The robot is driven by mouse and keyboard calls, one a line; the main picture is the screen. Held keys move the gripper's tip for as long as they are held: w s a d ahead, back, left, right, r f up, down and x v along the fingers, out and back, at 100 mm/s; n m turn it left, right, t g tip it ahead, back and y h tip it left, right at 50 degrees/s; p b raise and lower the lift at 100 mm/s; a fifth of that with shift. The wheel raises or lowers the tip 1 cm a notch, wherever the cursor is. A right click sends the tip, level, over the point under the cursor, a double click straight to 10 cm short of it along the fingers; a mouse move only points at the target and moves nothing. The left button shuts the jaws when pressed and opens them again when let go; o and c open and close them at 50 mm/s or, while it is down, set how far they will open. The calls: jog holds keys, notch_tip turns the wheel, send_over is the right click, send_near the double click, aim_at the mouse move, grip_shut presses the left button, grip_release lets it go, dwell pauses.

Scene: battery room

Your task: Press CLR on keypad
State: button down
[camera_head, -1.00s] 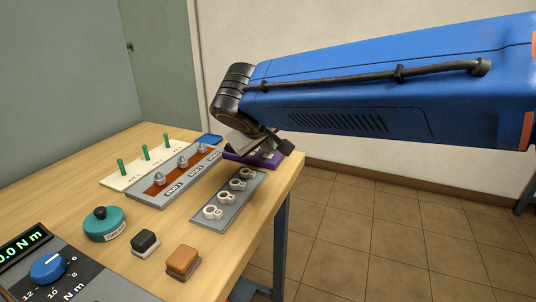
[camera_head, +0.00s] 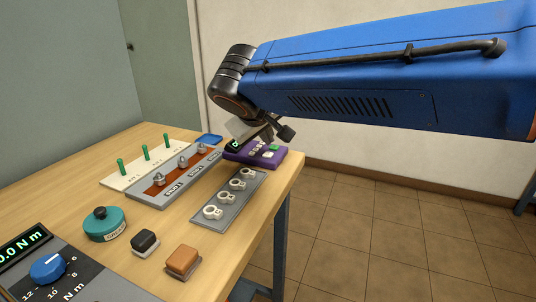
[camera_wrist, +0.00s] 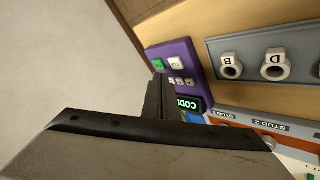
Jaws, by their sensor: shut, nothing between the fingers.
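The purple keypad (camera_head: 245,157) sits at the table's far right corner. In the head view a green button (camera_head: 275,147) and a larger white button (camera_head: 268,155) show beside smaller pale keys. The wrist view also shows the keypad (camera_wrist: 196,66), with its green button (camera_wrist: 158,65), a white button (camera_wrist: 176,63) whose marking is too small to read surely, and a lit display (camera_wrist: 187,104) reading "COD", the rest cut off. My gripper (camera_head: 286,133) is shut and empty, apart from the keypad and above it. In the wrist view its fingers (camera_wrist: 158,80) cover part of the keypad's edge.
A grey tray with white ring parts (camera_head: 228,198) lies in front of the keypad. Floor right of the table is clear.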

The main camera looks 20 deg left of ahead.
aim_at(267, 158)
notch_tip(267, 158, up, 4)
dwell(0.5)
dwell(0.5)
jog(key=s+d+f+m+g+h, duration=0.15)
jog(key=d+f, duration=0.25)
jog(key=d, duration=1.2)
jog(key=d+f+m+g, duration=0.1)
jog(key=d+f+m, duration=0.2)
jog(key=d, duration=1.3)
jog(key=s+d+f+m+g, duration=0.2)
jog(key=s+d+f+m, duration=0.4)
jog(key=s+d+f, duration=0.9)
jog(key=s+d, duration=0.3)
jog(key=shift+s+f, duration=0.25)
